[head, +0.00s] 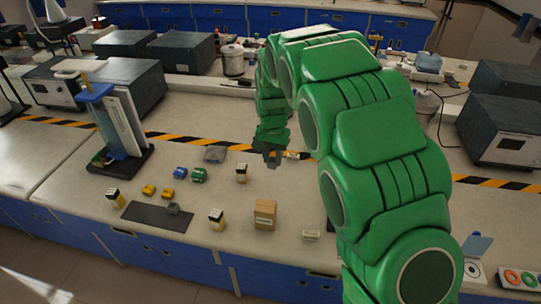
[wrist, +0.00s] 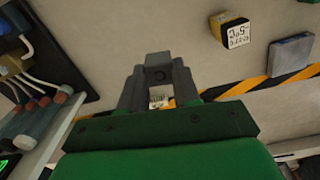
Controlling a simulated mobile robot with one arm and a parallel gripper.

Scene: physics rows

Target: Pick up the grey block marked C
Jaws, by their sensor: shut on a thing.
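My gripper (head: 271,158) hangs over the white bench near the striped tape, left of my green arm. In the wrist view my gripper (wrist: 158,78) has its two grey fingers closed on a grey block (wrist: 158,73). In the head view the held block is small and hard to tell from the fingers. Its height above the bench is hard to judge.
On the bench stand a cardboard box (head: 265,214), a dark mat (head: 150,216) with a grey block (head: 173,209), a green block (head: 199,175), a blue block (head: 180,173), yellow blocks (head: 148,190) and several labelled jars (head: 241,173). A tall blue-topped device (head: 120,125) stands left.

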